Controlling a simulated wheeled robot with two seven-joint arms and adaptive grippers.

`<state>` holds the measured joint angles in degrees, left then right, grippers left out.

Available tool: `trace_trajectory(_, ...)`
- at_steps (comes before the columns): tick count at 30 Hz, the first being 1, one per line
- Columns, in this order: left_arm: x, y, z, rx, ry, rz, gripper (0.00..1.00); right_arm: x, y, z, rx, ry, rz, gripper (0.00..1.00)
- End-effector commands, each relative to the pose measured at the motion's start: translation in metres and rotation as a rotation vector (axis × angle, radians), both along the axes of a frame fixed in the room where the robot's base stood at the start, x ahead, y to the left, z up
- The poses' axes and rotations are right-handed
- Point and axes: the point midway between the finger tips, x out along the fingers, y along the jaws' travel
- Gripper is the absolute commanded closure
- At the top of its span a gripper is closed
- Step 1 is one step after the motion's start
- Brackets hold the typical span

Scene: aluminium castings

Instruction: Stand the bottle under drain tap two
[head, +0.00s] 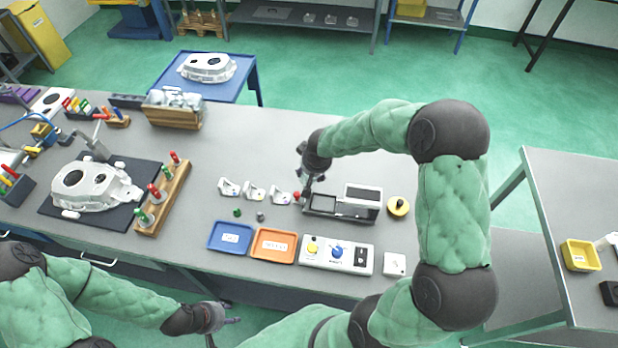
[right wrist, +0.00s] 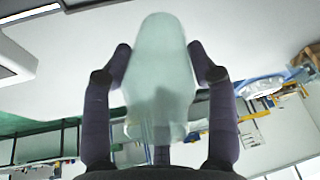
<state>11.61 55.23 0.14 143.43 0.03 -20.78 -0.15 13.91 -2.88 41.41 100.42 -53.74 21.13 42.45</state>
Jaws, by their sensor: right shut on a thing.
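A pale, translucent bottle-like object (right wrist: 160,80) fills the middle of the right wrist view, between the two fingers of my right gripper (right wrist: 160,75), which is shut on it. In the head view my right gripper (head: 305,182) points down over the bench, beside the left end of a grey device; I cannot make out the bottle there. Three small white fittings (head: 254,191) stand in a row left of this gripper; I cannot tell whether they are the drain taps or which is number two. My left gripper (head: 222,330) is open and empty in front of the bench edge.
The grey device (head: 322,206) stands near my right gripper. A blue tray (head: 231,236), an orange tray (head: 275,245) and a control box (head: 337,254) line the front edge. A casting (head: 93,187) and wooden rack (head: 176,191) are left. The bench behind the fittings is clear.

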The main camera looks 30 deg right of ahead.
Motion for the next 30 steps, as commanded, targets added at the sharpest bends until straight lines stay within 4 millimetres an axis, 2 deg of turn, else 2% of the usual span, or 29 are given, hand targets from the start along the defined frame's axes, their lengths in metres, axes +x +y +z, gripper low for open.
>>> trace_trajectory(6,0.000,0.000,-0.004,0.000,0.000,0.000,0.60,0.012,0.004,-0.016,0.000,0.001,0.001,0.98)
trace_trajectory(12,0.000,0.000,-0.011,0.000,0.000,0.000,0.60,0.011,0.003,-0.041,0.000,0.000,-0.001,0.98)
trace_trajectory(25,0.000,0.000,-0.014,0.000,0.000,0.000,0.60,0.011,0.003,-0.045,0.000,-0.001,-0.001,0.98)
trace_trajectory(26,0.000,0.000,-0.014,0.000,0.000,0.000,0.60,0.010,0.003,-0.045,0.000,-0.001,-0.001,0.36)
trace_trajectory(27,0.000,0.000,-0.013,0.000,0.000,0.000,0.60,0.010,0.003,-0.045,0.000,-0.001,-0.001,0.25)
trace_trajectory(28,0.000,0.000,-0.013,0.000,0.000,0.000,0.60,0.010,0.003,-0.044,0.000,-0.001,-0.001,0.18)
trace_trajectory(30,0.000,0.000,-0.013,0.000,0.000,0.000,0.60,0.010,0.003,-0.044,0.000,-0.001,-0.001,0.18)
